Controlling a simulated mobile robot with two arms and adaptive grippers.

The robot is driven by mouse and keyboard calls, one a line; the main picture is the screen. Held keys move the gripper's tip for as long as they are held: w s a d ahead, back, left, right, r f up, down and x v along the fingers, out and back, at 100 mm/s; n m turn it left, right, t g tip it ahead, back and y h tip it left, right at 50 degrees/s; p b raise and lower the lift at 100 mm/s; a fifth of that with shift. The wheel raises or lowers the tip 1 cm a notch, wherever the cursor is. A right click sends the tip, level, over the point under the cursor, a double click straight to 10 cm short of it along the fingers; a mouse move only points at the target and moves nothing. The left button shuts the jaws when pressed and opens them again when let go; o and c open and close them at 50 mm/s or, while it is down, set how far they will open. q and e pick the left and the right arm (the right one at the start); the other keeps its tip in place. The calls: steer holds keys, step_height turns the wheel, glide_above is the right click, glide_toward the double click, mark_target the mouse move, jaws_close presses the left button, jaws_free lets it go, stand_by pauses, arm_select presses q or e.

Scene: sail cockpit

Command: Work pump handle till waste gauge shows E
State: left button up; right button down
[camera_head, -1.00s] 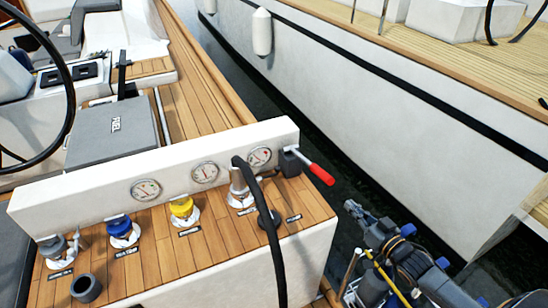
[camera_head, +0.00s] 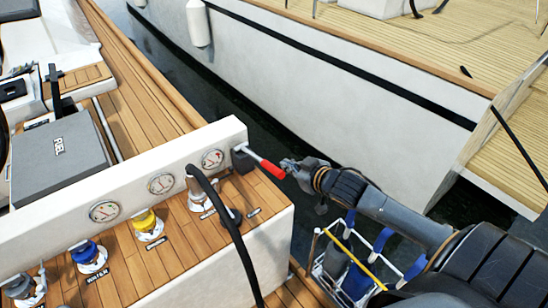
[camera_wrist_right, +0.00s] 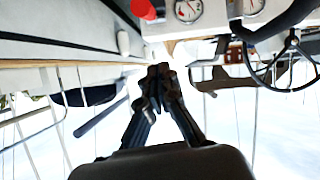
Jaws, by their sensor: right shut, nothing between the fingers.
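The pump handle, a lever with a red grip (camera_head: 268,168), sticks out to the right from a dark box at the right end of the white panel. The red grip end also shows at the top of the right wrist view (camera_wrist_right: 143,9). My right gripper (camera_head: 289,165) is shut and empty, with its fingertips close to the end of the grip. In the wrist view its fingers (camera_wrist_right: 158,76) sit below the grip, apart from it. The gauge nearest the handle (camera_head: 212,159) has a reddish mark; its needle and lettering are too small to read. My left gripper is out of view.
Two more gauges (camera_head: 161,184) sit along the panel. A black hose (camera_head: 226,220) runs from a deck fitting beneath the gauges. Blue and yellow caps (camera_head: 145,221) stand to its left. Dark water and a white hull (camera_head: 330,95) lie beyond. A caddy (camera_head: 354,272) is below my arm.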

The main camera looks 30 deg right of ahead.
steer(key=shift+r, duration=0.65)
steer(key=shift+w, duration=0.1)
steer(key=p, duration=0.2)
glide_above(275, 171)
step_height(275, 171, down, 4)
steer(key=f, duration=0.1)
steer(key=f+p, duration=0.1)
steer(key=f, duration=0.1)
steer(key=shift+w+a+f+g, duration=0.1)
steer(key=shift+w+f+g, duration=0.1)
steer(key=shift+g, duration=0.1)
steer(key=shift+s+f, duration=0.2)
steer(key=shift+f, duration=0.3)
